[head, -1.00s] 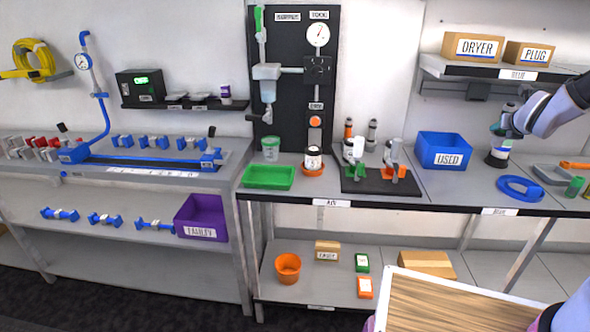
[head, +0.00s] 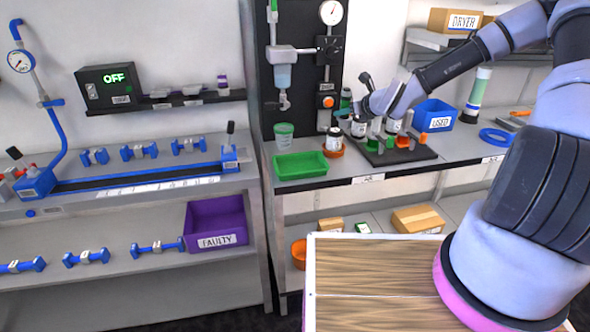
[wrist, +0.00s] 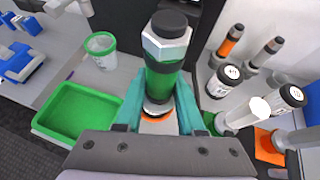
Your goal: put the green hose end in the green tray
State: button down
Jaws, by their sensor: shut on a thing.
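My gripper (wrist: 158,95) is shut, its teal fingers either side of the green hose end (wrist: 164,82). This has a dark cap, a pale hex collar and a green band, and its capped end faces the wrist camera. In the head view the hose end (head: 346,98) shows small and partly hidden at my gripper (head: 342,111), above the bench. The green tray (head: 300,165) lies empty on the bench, left of and below my gripper. In the wrist view the tray (wrist: 50,127) is at the left, apart from the hose end.
A labelled bottle in an orange dish (head: 334,152) stands right of the tray, below my gripper. A green-rimmed cup (head: 284,136) stands behind the tray. A black stand (head: 400,155) with fittings is to the right. The dark panel (head: 290,90) rises behind.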

jog(key=s+a+f+n+g+y, duration=0.1)
jog(key=s+a+n+g+y, duration=0.2)
jog(key=a, duration=0.4)
jog(key=s+a+f+n+g+y, duration=0.1)
jog(key=s+a+n+y, duration=0.15)
jog(key=s+a, duration=0.35)
jog(key=h, duration=0.1)
send_over(300, 169)
notch_tip(300, 169, down, 5)
jog(key=shift+n, duration=0.25)
jog(key=shift+w+a+f, duration=0.1)
jog(key=shift+f, duration=1.05)
jog(key=shift+w+f, duration=0.1)
jog(key=shift+f, duration=1)
jog(key=c, duration=0.5)
grip_release()
